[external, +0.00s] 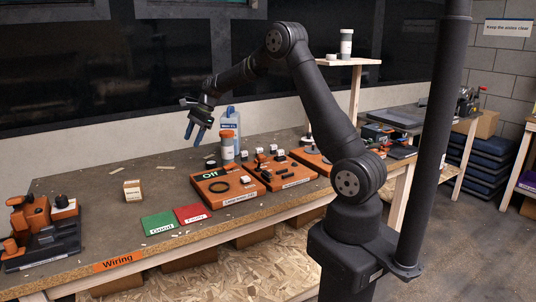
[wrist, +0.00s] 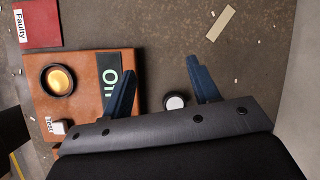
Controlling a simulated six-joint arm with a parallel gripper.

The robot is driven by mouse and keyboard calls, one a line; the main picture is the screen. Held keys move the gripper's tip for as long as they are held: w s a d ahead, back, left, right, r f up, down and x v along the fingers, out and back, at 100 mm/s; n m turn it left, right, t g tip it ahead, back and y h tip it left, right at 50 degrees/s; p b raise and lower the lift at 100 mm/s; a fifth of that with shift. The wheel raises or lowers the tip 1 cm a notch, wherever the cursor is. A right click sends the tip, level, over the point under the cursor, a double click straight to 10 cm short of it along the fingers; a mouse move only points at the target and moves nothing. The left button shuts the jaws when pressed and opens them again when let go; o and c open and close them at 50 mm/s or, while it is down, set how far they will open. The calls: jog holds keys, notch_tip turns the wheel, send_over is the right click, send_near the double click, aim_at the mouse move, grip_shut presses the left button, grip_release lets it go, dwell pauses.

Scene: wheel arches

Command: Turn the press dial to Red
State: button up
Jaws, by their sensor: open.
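An orange and black press-like device (external: 38,236) stands at the far left of the bench in the external view. A small orange block with a black knob (external: 62,201) sits at its back right; I take this knob for the press dial, but its markings are too small to read. My gripper (external: 194,126) is open and empty, raised above the bench, well to the right of the press. In the wrist view my gripper's blue fingers (wrist: 160,66) are spread apart with nothing between their tips. The press and dial are not visible in the wrist view.
A green "Good" mat (external: 159,224), a red "Faulty" mat (external: 192,213) and a small labelled block (external: 133,190) lie between the press and box.

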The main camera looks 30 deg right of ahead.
jog(key=s+a+f+g+y, duration=0.1)
jog(key=a+y, duration=0.1)
jog(key=a, duration=0.8)
jog(key=s+a+f+y, duration=0.1)
jog(key=a+f+y, duration=0.15)
jog(key=a, duration=0.85)
jog(key=m+g+y, duration=0.1)
jog(key=y, duration=0.2)
send_near(60, 197)
jog(key=shift+y, duration=0.25)
jog(key=x, duration=0.6)
jog(key=f+x, duration=0.1)
jog(key=x, duration=0.3)
jog(key=shift+d+f, duration=0.15)
jog(key=shift+d, duration=0.05)
jog(key=shift+c, duration=0.2)
jog(key=shift+w, duration=0.1)
jog(key=c, duration=0.9)
